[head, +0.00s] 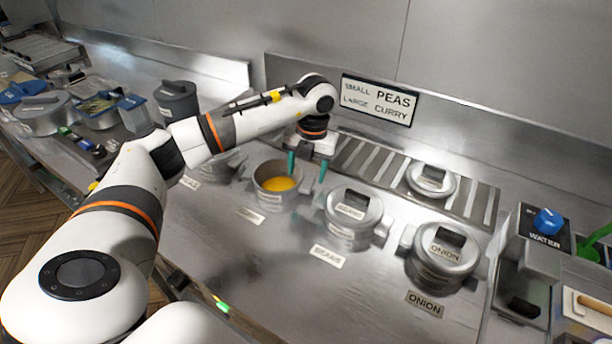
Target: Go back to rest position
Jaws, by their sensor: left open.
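My left arm reaches in from the left across the steel counter. My left gripper (307,171) points down with its two green-tipped fingers spread apart and nothing between them. It is above and just right of an uncovered pot (257,187) with orange-yellow contents. One fingertip overlaps the pot's far right rim in the picture; I cannot tell whether it touches. My right gripper is not in view.
Lidded pots of beans (352,212) and onion (443,253) stand to the right. A loose lid (431,181) lies on the slotted rack (373,163) behind. A water dispenser (541,236) stands far right. The front counter is clear.

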